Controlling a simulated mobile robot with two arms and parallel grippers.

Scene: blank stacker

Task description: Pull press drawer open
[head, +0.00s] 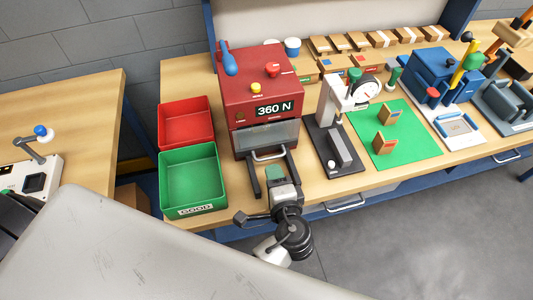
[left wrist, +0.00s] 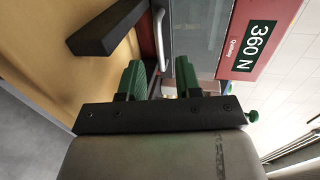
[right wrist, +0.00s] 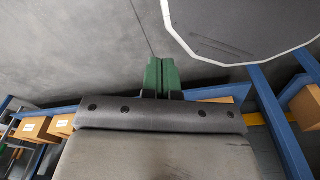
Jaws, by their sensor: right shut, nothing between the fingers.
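The red press (head: 262,85) stands on the wooden bench and its display reads 360 N. A silver bar handle (head: 269,156) sits low on its front, below a grey translucent panel (head: 265,137). It also shows in the left wrist view (left wrist: 159,30). I cannot tell whether the drawer is fully shut. My left gripper (head: 277,173) is in front of the press, close to the handle. In the left wrist view its green fingers (left wrist: 160,78) are apart, with the handle ahead of them and not gripped. My right gripper (right wrist: 161,75) is shut and empty, away from the press.
A red bin (head: 186,124) and a green bin (head: 193,180) stand left of the press. A dial gauge stand (head: 340,145) is close on its right, then a green mat (head: 410,145). A black bar (left wrist: 105,28) juts out beside the left gripper.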

